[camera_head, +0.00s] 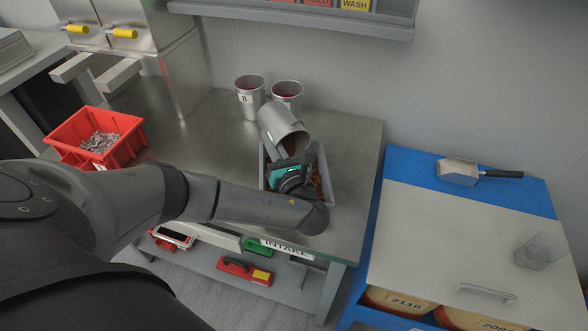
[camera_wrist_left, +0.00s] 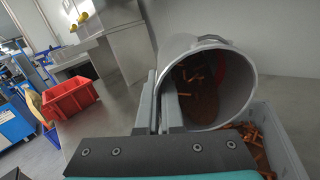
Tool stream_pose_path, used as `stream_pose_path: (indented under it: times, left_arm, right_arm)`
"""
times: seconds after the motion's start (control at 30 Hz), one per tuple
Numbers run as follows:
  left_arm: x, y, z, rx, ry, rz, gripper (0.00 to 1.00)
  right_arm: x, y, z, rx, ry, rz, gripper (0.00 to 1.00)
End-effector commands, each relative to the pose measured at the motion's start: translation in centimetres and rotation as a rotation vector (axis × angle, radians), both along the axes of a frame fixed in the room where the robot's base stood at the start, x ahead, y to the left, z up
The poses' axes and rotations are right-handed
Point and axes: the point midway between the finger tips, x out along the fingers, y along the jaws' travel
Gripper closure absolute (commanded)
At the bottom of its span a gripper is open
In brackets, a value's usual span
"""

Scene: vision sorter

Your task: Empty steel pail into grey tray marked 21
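The steel pail (camera_head: 281,125) is tipped on its side above the grey tray (camera_head: 328,188), its mouth facing down toward the tray. In the left wrist view, the pail (camera_wrist_left: 222,62) shows orange-brown pieces still inside. More such pieces lie in the tray (camera_wrist_left: 284,140) below its mouth. My left gripper (camera_head: 297,165) is over the tray. In the left wrist view its fingers (camera_wrist_left: 160,100) are closed on the pail's wall at the rim. My arm hides part of the tray, and no number 21 can be read on it. My right gripper is out of view.
Two upright steel pails, one marked 8 (camera_head: 250,97) and another (camera_head: 288,91), stand behind the tipped one. A red bin (camera_head: 139,136) with scraps is on the left. A scoop (camera_head: 459,171) lies on the blue bench at right. A shelf (camera_head: 300,14) overhangs the back.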

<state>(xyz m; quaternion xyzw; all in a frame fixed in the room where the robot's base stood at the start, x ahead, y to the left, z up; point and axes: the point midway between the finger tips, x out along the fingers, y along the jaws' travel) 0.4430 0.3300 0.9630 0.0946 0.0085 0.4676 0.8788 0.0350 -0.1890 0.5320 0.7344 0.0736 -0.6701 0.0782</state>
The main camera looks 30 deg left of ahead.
Motion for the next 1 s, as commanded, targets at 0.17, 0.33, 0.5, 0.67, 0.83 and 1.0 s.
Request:
stream_pose_path:
  times: [0.17,0.33,0.5,0.67,0.83,1.0]
  left_arm:
    - [-0.04,-0.08,0.14,0.018,-0.014,0.001,1.00]
    - [-0.09,-0.20,0.20,0.034,-0.024,0.001,1.00]
    - [-0.14,-0.26,0.23,0.050,-0.033,0.001,1.00]
    - [-0.19,-0.35,0.25,0.064,-0.041,0.001,1.00]
    - [-0.25,-0.47,0.28,0.081,-0.051,0.001,1.00]
    - [-0.33,-0.57,0.30,0.096,-0.060,0.002,1.00]
  right_arm:
    - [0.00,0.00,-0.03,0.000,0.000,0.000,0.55]
    - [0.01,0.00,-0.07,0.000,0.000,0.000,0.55]
    - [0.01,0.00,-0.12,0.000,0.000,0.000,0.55]
    - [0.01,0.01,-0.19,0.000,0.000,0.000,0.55]
    - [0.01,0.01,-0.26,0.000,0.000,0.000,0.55]
    - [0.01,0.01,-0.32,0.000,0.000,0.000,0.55]
